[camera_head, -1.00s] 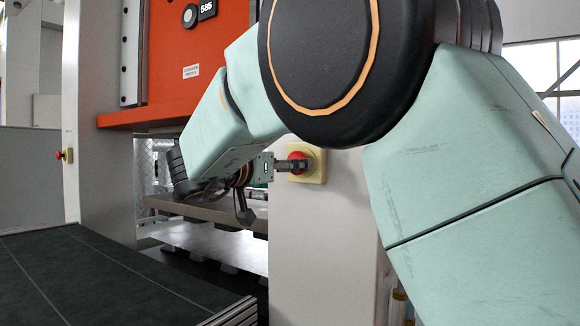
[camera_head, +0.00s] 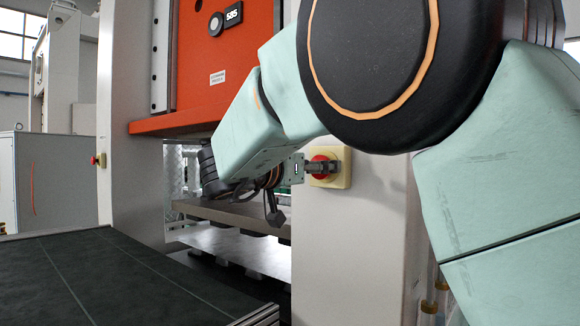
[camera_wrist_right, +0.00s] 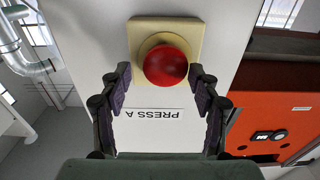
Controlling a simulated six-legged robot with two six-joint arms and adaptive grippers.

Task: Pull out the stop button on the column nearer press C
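A red stop button (camera_head: 319,159) on a yellow box (camera_head: 343,168) is on the white column (camera_head: 345,240) in the middle of the head view. In the right wrist view the red button (camera_wrist_right: 166,65) sits on its yellow box (camera_wrist_right: 192,30), above an upside-down label "PRESS A" (camera_wrist_right: 154,113). My right gripper (camera_wrist_right: 160,77) is open, with one finger on each side of the button and a visible gap at the left finger. In the head view its fingers reach to the button. A second red button (camera_head: 95,160) is on the far left column (camera_head: 118,110). My left gripper is out of view.
An orange press body (camera_head: 215,90) marked 585 stands between the columns, above a grey plate (camera_head: 235,216). A dark flat surface (camera_head: 120,275) fills the lower left. My right arm covers much of the head view's right side. Pipes (camera_wrist_right: 30,60) show in the wrist view.

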